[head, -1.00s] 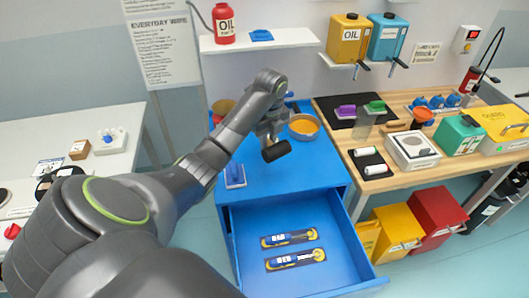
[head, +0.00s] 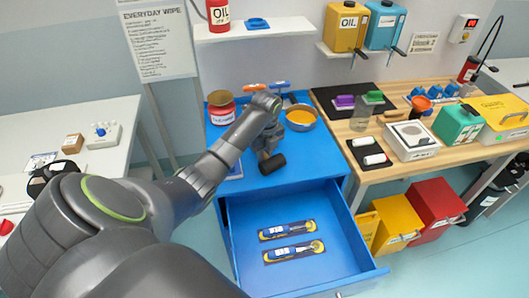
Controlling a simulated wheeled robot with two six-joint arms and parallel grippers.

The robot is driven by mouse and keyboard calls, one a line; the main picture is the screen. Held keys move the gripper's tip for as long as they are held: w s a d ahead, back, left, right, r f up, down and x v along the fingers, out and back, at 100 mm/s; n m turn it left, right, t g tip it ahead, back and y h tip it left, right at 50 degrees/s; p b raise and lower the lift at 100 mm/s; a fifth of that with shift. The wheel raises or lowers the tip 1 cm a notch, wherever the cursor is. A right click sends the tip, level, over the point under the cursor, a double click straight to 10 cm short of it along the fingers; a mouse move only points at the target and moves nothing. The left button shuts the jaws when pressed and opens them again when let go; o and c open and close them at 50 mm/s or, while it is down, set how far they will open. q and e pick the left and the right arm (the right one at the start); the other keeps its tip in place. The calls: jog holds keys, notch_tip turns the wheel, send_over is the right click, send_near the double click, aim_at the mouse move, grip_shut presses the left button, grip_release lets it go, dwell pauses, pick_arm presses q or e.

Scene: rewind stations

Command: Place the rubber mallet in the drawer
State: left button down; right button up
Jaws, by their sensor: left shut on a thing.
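The rubber mallet (head: 272,164) shows as a black head just below my left gripper (head: 268,144). My left gripper is shut on the mallet, over the front part of the blue cabinet top; its fingers and the handle are mostly hidden by the wrist. The blue drawer (head: 345,262) stands open below and in front of the cabinet top. Two blue and yellow tools in dark inlays lie in its middle, with bare floor around them. My right gripper is not in view.
On the blue cabinet top (head: 314,166) stand a red jar (head: 221,108) and a bowl of orange contents (head: 300,117) behind my gripper. A wooden bench (head: 397,178) adjoins at the right, with yellow and red bins (head: 398,222) below. A white table is at the left.

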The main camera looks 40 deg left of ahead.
pick_arm(q)
jog(key=c, duration=1.3)
grip_release()
notch_tip(320, 180, up, 6)
jog(key=shift+d+b, duration=0.1)
jog(key=shift+b, duration=0.25)
notch_tip(320, 180, up, 6)
jog(key=p, duration=0.5)
jog(key=shift+d+p, duration=0.2)
jog(key=shift+p, duration=0.15)
